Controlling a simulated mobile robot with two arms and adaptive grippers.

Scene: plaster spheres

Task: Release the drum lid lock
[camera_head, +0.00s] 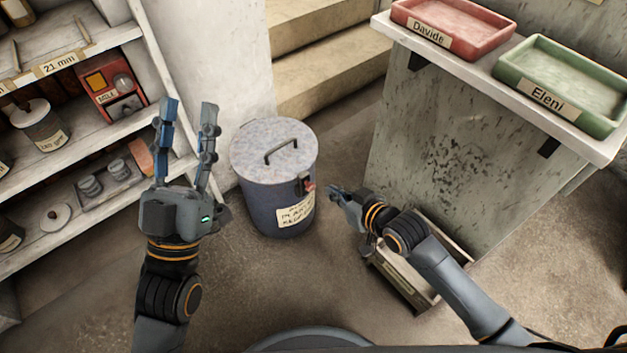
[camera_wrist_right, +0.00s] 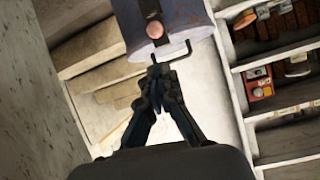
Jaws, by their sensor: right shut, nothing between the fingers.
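The drum (camera_head: 275,205) is a dark blue-grey bin with a paper label, standing on the floor in the middle of the head view. Its pale, stained lid (camera_head: 272,138) is on and has a dark bar handle. The lid lock (camera_head: 305,184), a dark latch with a red knob, is on the drum's right side; in the right wrist view the knob (camera_wrist_right: 155,30) shows pinkish. My right gripper (camera_head: 335,192) is shut and empty, just right of the lock and apart from it. My left gripper (camera_head: 188,108) is open, pointing up, left of the drum.
A shelf unit (camera_head: 75,92) with jars and a red box (camera_head: 112,90) stands at the left. A white-topped counter (camera_head: 490,110) at the right bears a red tray (camera_head: 450,30) and a green tray (camera_head: 565,85). A wooden crate (camera_head: 405,282) lies below my right arm. Steps rise behind.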

